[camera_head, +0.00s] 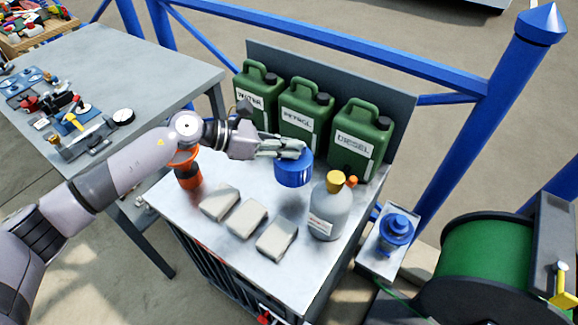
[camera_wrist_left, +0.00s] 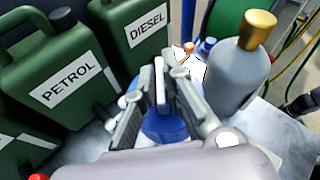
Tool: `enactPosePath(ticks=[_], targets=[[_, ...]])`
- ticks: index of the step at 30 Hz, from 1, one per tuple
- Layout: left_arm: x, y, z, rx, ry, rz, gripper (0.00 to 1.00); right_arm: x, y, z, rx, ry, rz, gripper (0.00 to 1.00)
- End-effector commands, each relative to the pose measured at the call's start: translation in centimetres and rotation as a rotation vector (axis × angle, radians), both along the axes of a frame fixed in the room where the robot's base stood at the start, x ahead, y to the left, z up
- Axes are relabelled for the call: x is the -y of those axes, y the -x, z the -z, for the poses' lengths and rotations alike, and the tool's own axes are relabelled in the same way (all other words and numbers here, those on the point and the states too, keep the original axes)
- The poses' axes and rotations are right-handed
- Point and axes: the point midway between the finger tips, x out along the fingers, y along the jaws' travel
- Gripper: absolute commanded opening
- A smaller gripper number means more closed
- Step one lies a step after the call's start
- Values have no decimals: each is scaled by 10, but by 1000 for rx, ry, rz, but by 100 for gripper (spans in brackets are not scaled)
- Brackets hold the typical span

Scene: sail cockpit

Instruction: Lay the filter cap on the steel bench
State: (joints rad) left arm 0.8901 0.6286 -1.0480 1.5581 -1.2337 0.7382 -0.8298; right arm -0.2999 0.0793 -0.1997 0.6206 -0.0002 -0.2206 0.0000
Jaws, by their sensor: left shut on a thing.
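The filter cap (camera_head: 293,170) is a blue, round, ribbed piece. My left gripper (camera_head: 290,149) is shut on it, above the back part of a pale-topped cabinet (camera_head: 215,255), in front of the green cans. I cannot tell if the cap touches the top. In the left wrist view the cap (camera_wrist_left: 165,127) shows partly, hidden by the fingers (camera_wrist_left: 162,100). The grey steel bench (camera_head: 150,65) stands at the left, apart from the cap. My right gripper is not in view.
Green cans labelled water (camera_head: 251,100), petrol (camera_head: 297,120) and diesel (camera_head: 356,145) stand behind. A grey bottle (camera_head: 330,210) is close right of the cap. Pale blocks (camera_head: 247,218) lie in front. Tools (camera_head: 70,120) crowd the bench's near left; its back right is bare.

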Motion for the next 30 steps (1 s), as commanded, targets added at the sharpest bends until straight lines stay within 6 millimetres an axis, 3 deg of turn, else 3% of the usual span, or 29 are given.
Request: enactPosePath(ticks=[3, 10, 15, 24, 25, 30], targets=[[1, 0, 22, -1, 2, -1, 0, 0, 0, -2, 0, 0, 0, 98], [1, -1, 43, 0, 3, -1, 0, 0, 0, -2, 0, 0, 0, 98], [1, -1, 69, -1, 2, -1, 0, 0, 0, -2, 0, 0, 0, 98], [0, -1, 78, 2, 2, 0, 0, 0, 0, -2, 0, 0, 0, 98], [0, 0, 79, 1, 1, 0, 10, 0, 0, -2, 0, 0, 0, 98], [0, 0, 79, 1, 1, 0, 22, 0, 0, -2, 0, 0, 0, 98]])
